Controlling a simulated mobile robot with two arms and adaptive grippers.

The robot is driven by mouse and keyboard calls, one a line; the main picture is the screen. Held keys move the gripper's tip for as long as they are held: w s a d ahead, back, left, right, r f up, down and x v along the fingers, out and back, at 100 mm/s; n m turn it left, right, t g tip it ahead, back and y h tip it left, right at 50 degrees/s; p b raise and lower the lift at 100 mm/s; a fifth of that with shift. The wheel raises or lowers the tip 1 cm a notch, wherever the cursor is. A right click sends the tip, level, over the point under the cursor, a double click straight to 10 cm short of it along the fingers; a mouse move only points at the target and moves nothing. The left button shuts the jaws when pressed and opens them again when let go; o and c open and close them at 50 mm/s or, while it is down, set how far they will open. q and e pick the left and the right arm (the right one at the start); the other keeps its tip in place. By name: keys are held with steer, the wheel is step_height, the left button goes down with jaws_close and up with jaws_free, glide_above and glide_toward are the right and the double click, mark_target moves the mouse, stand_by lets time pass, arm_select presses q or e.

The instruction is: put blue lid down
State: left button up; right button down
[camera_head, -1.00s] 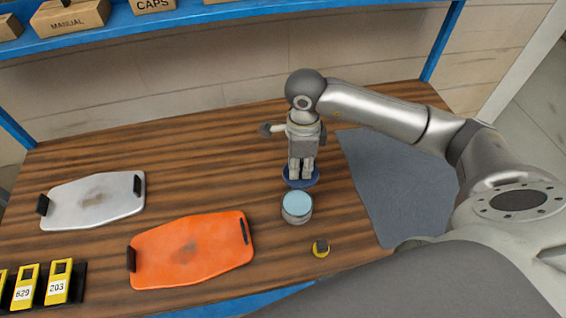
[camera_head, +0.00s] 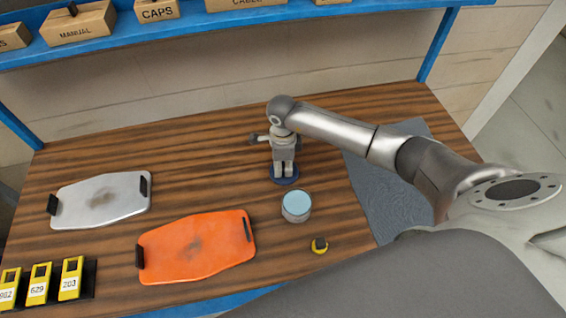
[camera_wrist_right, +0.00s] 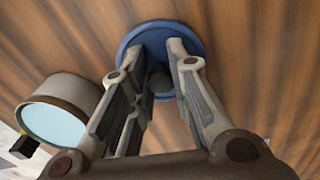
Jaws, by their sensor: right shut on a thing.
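The blue lid (camera_head: 276,181) is a dark blue disc at the middle of the wooden table, behind and slightly left of a small round container. In the right wrist view, the lid (camera_wrist_right: 133,37) lies between and beyond my right fingers, with a grey knob at its middle. My right gripper (camera_head: 284,171) points down over the lid, its fingers shut on the knob. The fingers hide part of the lid. I cannot tell whether its underside touches the table. My left gripper is not in view.
The grey container (camera_head: 296,209) with a light blue top stands close in front of the lid. A small yellow and black item (camera_head: 319,246), an orange tray (camera_head: 180,262) and a silver tray (camera_head: 75,211) lie nearby. A grey mat (camera_head: 405,205) is right. Bare wood lies behind and left.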

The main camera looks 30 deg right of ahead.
mark_target(283, 166)
steer(key=shift+f, duration=0.1)
steer(key=shift+f, duration=0.15)
steer(key=c, duration=1.3)
jaws_free()
steer(key=shift+c, duration=0.2)
steer(key=shift+r, duration=0.5)
step_height(283, 166, up, 11)
steer(key=b, duration=0.3)
steer(key=shift+r+b, duration=0.2)
steer(key=shift+b, duration=0.1)
